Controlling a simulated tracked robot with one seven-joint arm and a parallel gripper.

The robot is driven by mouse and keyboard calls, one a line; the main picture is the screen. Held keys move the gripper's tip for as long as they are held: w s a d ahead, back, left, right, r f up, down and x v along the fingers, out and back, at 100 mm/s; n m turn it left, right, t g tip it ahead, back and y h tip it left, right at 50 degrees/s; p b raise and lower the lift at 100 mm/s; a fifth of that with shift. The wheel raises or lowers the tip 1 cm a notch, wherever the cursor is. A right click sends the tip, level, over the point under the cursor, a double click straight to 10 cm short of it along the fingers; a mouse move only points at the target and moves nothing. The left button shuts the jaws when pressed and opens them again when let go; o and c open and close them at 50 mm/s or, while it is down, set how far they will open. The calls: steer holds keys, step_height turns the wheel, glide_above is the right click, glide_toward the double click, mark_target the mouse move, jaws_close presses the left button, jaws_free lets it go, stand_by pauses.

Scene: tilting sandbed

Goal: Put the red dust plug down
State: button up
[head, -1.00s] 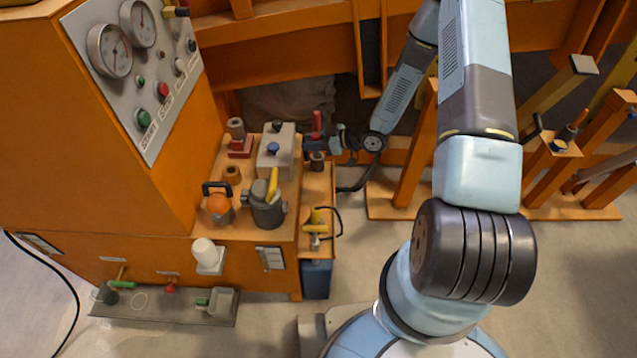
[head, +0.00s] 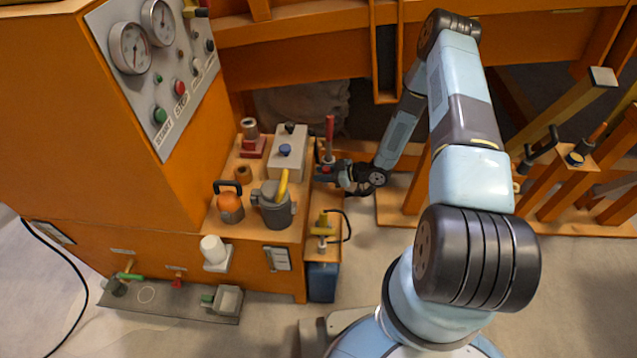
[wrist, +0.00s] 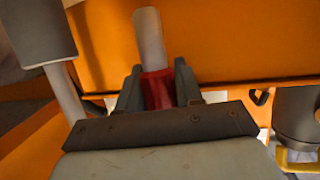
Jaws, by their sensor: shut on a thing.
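The red dust plug shows in the wrist view (wrist: 158,90) as a red piece between my two dark fingers. A pale grey-pink cylinder (wrist: 149,38) stands out beyond it; I cannot tell whether it is part of the plug. My gripper (wrist: 157,84) is shut on the red plug. In the head view my gripper (head: 321,173) is low over the narrow orange side shelf (head: 312,208), right of the orange bench. The plug is mostly hidden there by the gripper. I cannot tell whether it touches the shelf.
A grey box with a blue knob (head: 285,151) and a grey can (head: 273,209) stand close left. A yellow-handled fitting (head: 324,228) is in front. Orange beams stand to the right.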

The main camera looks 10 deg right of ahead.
steer(key=shift+f, duration=2.25)
steer(key=o, duration=1)
